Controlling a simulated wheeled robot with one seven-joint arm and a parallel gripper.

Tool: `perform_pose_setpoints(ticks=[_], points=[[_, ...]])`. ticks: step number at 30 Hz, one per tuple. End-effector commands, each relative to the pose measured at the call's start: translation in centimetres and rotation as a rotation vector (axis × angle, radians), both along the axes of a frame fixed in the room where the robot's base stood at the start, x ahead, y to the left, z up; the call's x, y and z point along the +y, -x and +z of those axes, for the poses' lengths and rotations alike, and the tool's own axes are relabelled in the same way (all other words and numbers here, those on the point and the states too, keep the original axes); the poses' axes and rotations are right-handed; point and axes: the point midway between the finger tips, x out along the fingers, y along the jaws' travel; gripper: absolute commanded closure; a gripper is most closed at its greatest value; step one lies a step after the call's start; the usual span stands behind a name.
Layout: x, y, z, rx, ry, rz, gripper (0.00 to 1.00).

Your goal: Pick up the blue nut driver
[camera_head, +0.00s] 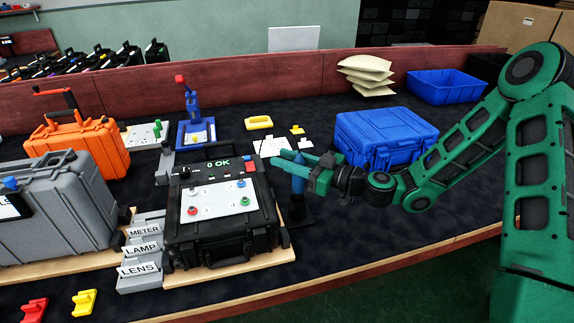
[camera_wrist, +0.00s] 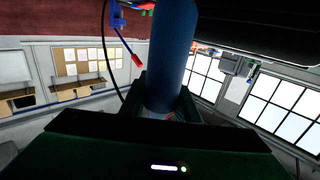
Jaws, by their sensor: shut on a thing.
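The blue nut driver (camera_head: 299,176) stands upright in the head view, just right of the black case with the "0 OK" display. Its lower end is at a dark holder (camera_head: 296,211); I cannot tell whether it is still seated in it. My gripper (camera_head: 306,170) reaches in from the right and is shut on the driver's blue handle. In the wrist view the blue handle (camera_wrist: 172,55) rises between the fingers, and its lower part is hidden by my gripper.
The black case (camera_head: 222,253) stands close on the left, with METER, LAMP and LENS bins (camera_head: 139,270) beyond it. A closed blue case (camera_head: 386,138) sits behind my gripper. A blue bin (camera_head: 445,87) and stacked pouches (camera_head: 366,74) lie farther back. The dark surface at front right is clear.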

Motion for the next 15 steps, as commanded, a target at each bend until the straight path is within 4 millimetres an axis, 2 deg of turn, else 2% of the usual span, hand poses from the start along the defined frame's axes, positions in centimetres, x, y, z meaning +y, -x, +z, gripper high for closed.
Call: perform_pose_setpoints(ticks=[15], points=[[0.0,0.0,5.5,-0.004,0.001,0.000,1.00]])
